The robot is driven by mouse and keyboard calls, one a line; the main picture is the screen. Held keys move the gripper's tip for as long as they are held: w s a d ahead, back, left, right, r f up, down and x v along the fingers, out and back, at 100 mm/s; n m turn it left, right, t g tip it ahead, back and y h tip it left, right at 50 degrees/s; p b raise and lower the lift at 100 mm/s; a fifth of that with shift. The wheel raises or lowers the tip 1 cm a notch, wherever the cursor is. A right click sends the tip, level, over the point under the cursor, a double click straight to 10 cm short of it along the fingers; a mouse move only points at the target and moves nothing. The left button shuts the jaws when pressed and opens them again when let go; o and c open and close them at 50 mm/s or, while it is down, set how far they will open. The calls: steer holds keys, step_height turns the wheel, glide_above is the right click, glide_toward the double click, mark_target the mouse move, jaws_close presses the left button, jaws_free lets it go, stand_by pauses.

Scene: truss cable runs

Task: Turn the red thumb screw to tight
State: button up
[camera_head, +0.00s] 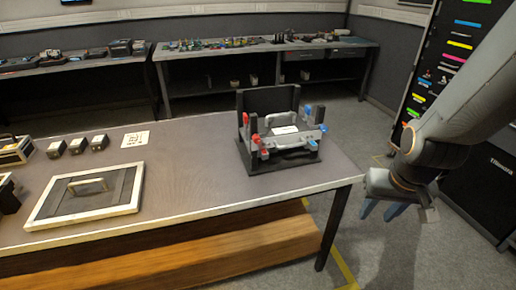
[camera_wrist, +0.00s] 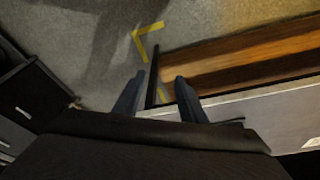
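A black stand (camera_head: 285,162) with a grey handled unit in it stands near the right end of the workbench. Small red knobs (camera_head: 256,139) show on its left side and blue ones (camera_head: 312,143) on its right. Which red one is the thumb screw, and how tight it is, is too small to tell. My gripper (camera_head: 382,211) hangs to the right of the bench, beyond its edge and well apart from the stand. In the wrist view my gripper (camera_wrist: 158,96) has its two fingers spread with nothing between them. The red knobs are not in the wrist view.
The workbench (camera_head: 190,170) also holds a framed panel with a handle (camera_head: 85,190), several small dark blocks (camera_head: 77,146) and a printed card (camera_head: 134,139). A wooden beam (camera_head: 150,262) lies below the bench front. A dark cabinet (camera_head: 490,185) stands at the right.

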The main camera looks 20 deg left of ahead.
steer(key=w+a+f+n+t, duration=0.1)
steer(key=w+a+f+t, duration=0.2)
steer(key=w+a, duration=0.35)
steer(key=n+t+y+b, duration=0.3)
steer(key=n+t+y, duration=0.1)
steer(key=t+y, duration=0.5)
glide_toward(257, 141)
steer(key=p+x, duration=0.1)
steer(key=x, duration=0.7)
steer(key=shift+w, duration=0.15)
jaws_close()
